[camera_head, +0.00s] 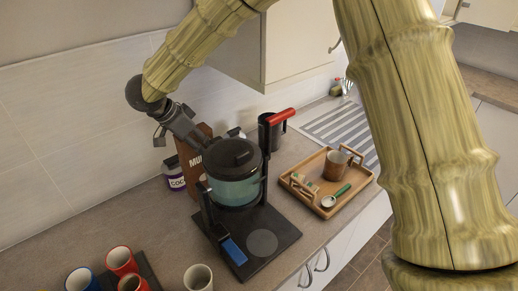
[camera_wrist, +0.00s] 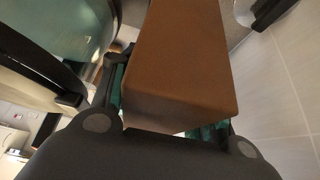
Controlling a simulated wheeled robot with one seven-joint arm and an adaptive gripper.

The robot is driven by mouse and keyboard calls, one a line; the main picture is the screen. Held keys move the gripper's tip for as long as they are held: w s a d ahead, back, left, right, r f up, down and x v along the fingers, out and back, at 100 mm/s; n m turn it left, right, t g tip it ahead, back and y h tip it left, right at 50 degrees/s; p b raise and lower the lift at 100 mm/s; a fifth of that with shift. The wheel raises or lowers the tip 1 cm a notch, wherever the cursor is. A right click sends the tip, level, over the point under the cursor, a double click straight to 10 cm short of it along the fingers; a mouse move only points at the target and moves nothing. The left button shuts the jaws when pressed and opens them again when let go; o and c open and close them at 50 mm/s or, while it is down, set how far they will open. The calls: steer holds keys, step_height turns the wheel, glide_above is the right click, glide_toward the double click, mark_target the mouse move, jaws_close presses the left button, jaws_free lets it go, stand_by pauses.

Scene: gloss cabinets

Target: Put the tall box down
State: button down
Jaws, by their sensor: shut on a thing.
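The tall box (camera_head: 190,160) is brown with white letters starting "MU" on its face, partly hidden behind the coffee machine (camera_head: 262,243). It stands near the tiled wall, beside the dark jar with a purple label. My gripper (camera_head: 190,130) reaches down to the box's upper part. In the wrist view the brown box (camera_wrist: 180,60) sits between the two fingers of my gripper (camera_wrist: 168,100), which are shut on it. The box's bottom is hidden in the head view, so I cannot tell whether it touches the counter.
The machine's glass carafe (camera_head: 234,186) stands close to the box's right. The labelled jar (camera_head: 174,175) is close on its left. A wooden tray (camera_head: 314,204) with a mug is at the right. Several mugs (camera_head: 121,261) stand at the front left. The counter (camera_head: 120,218) left of the jar is bare.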

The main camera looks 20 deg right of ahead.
steer(key=w+d+f+p, duration=0.1)
steer(key=d+p, duration=0.3)
steer(key=d, duration=0.4)
steer(key=w+d+f+p, duration=0.2)
steer(key=w+d+p, duration=0.2)
steer(key=d, duration=0.4)
steer(key=shift+d, duration=0.25)
steer(key=c, duration=0.8)
jaws_free()
steer(key=shift+f, duration=0.2)
steer(key=shift+o, duration=0.3)
steer(key=shift+r, duration=0.2)
